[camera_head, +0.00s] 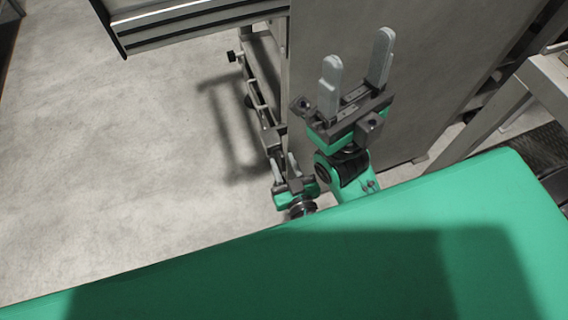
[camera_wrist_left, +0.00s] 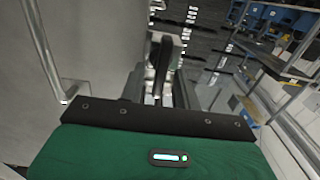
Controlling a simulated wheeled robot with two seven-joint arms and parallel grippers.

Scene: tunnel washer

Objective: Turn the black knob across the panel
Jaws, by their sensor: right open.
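A small black knob-like piece (camera_head: 232,57) sticks out to the left of a metal frame in the head view. I cannot tell whether it is the task's black knob. My right gripper (camera_head: 356,72) points up in front of the grey panel (camera_head: 430,60), its two pale fingers wide apart and nothing between them. My left gripper (camera_head: 285,165) is lower and smaller in the picture, beside the panel's lower left edge and below the knob-like piece. Its fingers are small and their gap is unclear. The left wrist view shows no clear knob.
The metal frame (camera_head: 262,92) runs down beside the panel. A dark-edged rail (camera_head: 200,22) crosses the top. A pale metal stand (camera_head: 540,85) is at right. Open grey floor (camera_head: 120,150) lies at left. A metal rack (camera_wrist_left: 285,65) shows at right in the left wrist view.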

